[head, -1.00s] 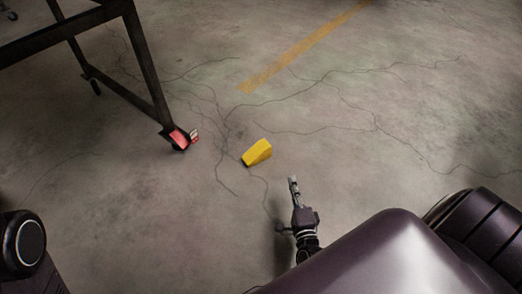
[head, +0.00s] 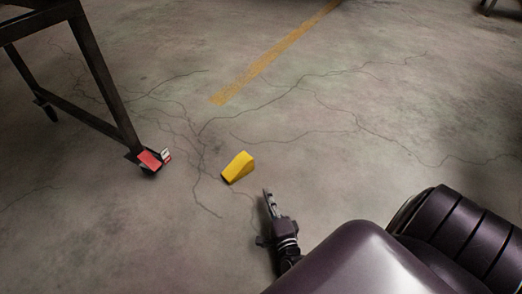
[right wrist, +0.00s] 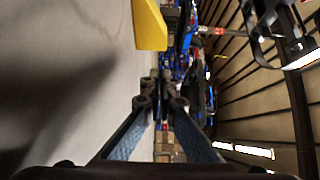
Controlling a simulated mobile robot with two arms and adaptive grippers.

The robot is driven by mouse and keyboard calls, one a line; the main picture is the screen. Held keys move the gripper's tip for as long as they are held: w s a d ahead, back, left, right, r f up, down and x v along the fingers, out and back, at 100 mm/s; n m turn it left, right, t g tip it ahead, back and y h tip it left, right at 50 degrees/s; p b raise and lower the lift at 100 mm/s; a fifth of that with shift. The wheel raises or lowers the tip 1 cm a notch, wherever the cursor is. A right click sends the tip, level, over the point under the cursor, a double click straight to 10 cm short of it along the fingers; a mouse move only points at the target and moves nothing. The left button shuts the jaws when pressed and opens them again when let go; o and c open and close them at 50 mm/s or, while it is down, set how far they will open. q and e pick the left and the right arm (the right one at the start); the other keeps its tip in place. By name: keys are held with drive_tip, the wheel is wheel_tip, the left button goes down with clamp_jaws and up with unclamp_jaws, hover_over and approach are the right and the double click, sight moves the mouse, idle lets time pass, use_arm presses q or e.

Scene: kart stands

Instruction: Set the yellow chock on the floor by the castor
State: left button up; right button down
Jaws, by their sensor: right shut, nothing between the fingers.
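The yellow chock (head: 238,167) is a wedge lying on the concrete floor, right of the stand's castor (head: 150,170) and apart from it. The castor sits at the foot of the dark stand leg, with a red part and a white tag beside it. My right gripper (head: 267,194) is just to the lower right of the chock in the head view, shut and empty. In the right wrist view the chock (right wrist: 149,24) shows at the top, beyond the closed fingertips (right wrist: 161,84). My left gripper is not in view.
The dark metal stand (head: 105,75) fills the upper left. A faded yellow line (head: 275,52) crosses the cracked floor. The floor between chock and castor is clear, as is the floor to the right.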

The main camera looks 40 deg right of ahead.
drive_tip(key=b, duration=0.5)
approach(249, 163)
drive_tip(key=d, duration=0.1)
drive_tip(key=w+d, duration=0.1)
drive_tip(key=w+d+f, duration=0.1)
drive_tip(key=d, duration=0.1)
drive_tip(key=shift+w+a+r+b, duration=0.1)
drive_tip(key=shift+w+a+b, duration=0.15)
drive_tip(key=shift+w, duration=0.3)
drive_tip(key=shift+w+a+b, duration=0.15)
drive_tip(key=shift+w+b, duration=0.15)
drive_tip(key=shift+w, duration=0.25)
drive_tip(key=shift+w+a+r+b, duration=0.15)
drive_tip(key=shift+w+a+b, duration=0.25)
drive_tip(key=shift+w, duration=0.4)
